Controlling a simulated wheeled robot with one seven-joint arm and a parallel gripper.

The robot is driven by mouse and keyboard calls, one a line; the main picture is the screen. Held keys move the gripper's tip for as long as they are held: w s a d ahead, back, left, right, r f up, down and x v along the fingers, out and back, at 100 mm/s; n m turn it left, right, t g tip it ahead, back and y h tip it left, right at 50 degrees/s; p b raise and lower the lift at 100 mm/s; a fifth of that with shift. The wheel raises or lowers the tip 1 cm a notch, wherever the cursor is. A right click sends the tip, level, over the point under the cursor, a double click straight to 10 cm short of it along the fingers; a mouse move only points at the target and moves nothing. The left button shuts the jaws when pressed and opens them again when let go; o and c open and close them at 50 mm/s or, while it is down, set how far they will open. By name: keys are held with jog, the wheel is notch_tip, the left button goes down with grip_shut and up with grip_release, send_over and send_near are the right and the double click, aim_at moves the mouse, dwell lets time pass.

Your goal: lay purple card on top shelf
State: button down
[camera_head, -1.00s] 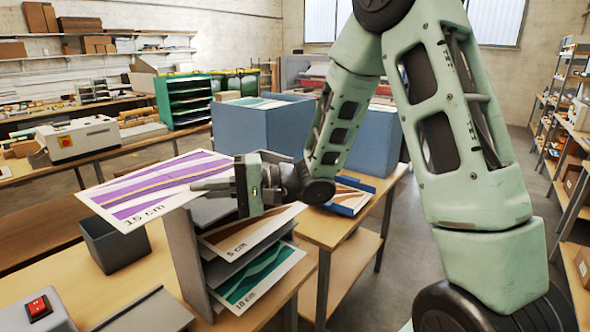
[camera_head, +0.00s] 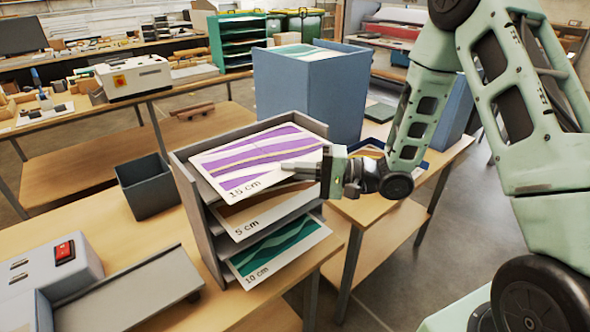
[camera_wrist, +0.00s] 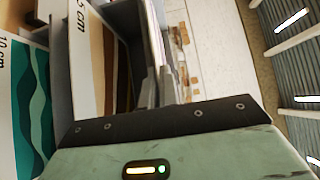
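The purple striped card (camera_head: 250,162), marked 15 cm, is at the top level of the grey shelf rack (camera_head: 190,195), between its side walls. Its near edge sticks out past the front. I cannot tell whether it rests on the top shelf or is slightly above it. My gripper (camera_head: 300,168) is at the card's right edge with its fingers closed on it. The fingers (camera_wrist: 155,88) appear close together in the wrist view. A brown 5 cm card (camera_head: 255,208) lies on the shelf below, and a green 10 cm card (camera_head: 275,248) lies under that.
A blue bin (camera_head: 305,95) stands behind the rack. An open dark grey box (camera_head: 148,188) is left of it. A device with a red switch (camera_head: 64,252) and a grey tray (camera_head: 130,290) are at the near left. Bare table lies between the box and the tray.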

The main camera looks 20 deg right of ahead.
jog(key=shift+f, duration=0.35)
jog(key=shift+f, duration=0.1)
jog(key=shift+f, duration=0.15)
jog(key=c, duration=1.7)
grip_release()
